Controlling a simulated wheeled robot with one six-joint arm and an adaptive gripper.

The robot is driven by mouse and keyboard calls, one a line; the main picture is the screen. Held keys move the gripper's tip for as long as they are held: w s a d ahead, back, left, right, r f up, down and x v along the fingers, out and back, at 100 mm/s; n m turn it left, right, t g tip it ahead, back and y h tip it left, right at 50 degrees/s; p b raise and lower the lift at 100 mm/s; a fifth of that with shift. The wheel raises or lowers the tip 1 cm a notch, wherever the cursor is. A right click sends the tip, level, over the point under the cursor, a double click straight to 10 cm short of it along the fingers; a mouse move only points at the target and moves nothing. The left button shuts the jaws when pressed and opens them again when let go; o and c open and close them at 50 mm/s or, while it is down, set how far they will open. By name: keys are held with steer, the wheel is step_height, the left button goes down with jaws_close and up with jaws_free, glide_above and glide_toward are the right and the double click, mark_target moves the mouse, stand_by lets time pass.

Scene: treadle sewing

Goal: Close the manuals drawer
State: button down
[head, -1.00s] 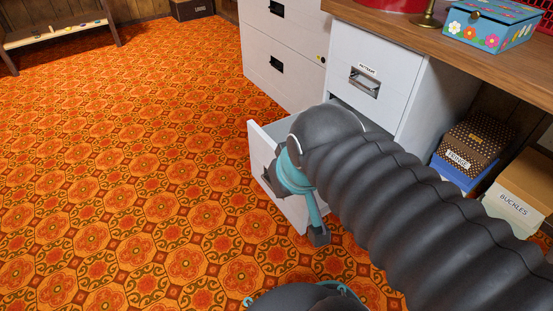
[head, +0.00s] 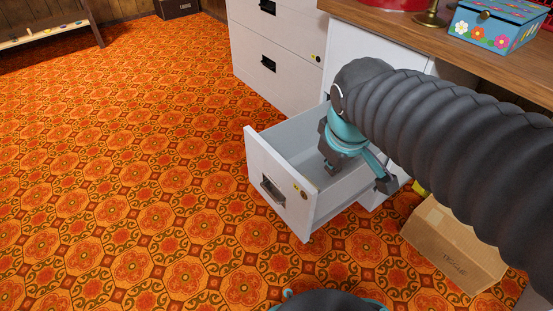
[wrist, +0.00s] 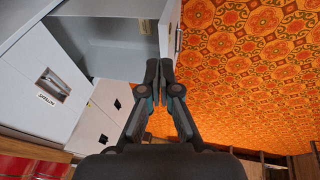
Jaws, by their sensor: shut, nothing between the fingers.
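The open drawer shows its grey front panel (head: 270,165) with a handle (head: 272,190) at the middle of the head view. It is pulled well out of the lower part of the cabinet under the worktop. No name on it is readable. The drawer's inside also shows at the top of the wrist view (wrist: 105,60), with its front panel (wrist: 168,25) beyond my fingertips. My gripper (wrist: 158,68) is shut and empty, its tips close to the drawer in the wrist view; contact cannot be told. In the head view my wrist hangs above the drawer and hides part of it.
A shut drawer labelled patterns (wrist: 62,82) is in the same cabinet. A tall cabinet (head: 275,50) stands behind. A cardboard box (head: 455,245) is on the floor to the right. A flowered tin (head: 495,25) sits on the worktop (head: 440,45). The patterned carpet (head: 130,170) is clear at left.

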steer(key=w+a+f+n+g+h, duration=0.1)
steer(key=w+a+f+n+h, duration=0.1)
steer(key=w+a+f+n, duration=0.45)
steer(key=w+a+f+n+g+h, duration=0.1)
steer(key=w+a+f+n, duration=0.2)
steer(key=w+a+n, duration=0.65)
steer(key=n+b, duration=0.2)
glide_above(278, 170)
steer(key=s+a, duration=0.1)
steer(key=a, duration=0.1)
steer(key=shift+s+f, duration=0.15)
steer(key=shift+f, duration=4.45)
steer(key=shift+d, duration=0.1)
